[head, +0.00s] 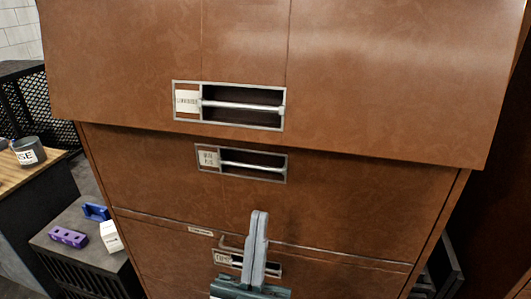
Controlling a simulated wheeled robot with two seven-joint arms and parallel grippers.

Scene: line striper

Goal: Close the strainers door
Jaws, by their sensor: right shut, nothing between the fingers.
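A brown cabinet with stacked fronts fills the middle of the head view. Its top front (380,90) stands out toward me, overhanging the front below. It has a recessed metal handle (243,107) with a small white label (187,101) too blurred to read surely. The second front (350,200) sits further back, with a similar handle (253,165) and label. A lower front (340,275) has a handle partly hidden behind my right gripper (258,214). The right gripper points up, its fingers together and empty, below the second handle. My left gripper is out of view.
At left, a wooden-topped surface (30,175) holds a dark labelled mug (28,151). A dark low unit (75,240) carries a purple block (68,237), a blue item (96,212) and a white box (111,237). Black mesh (28,103) stands behind.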

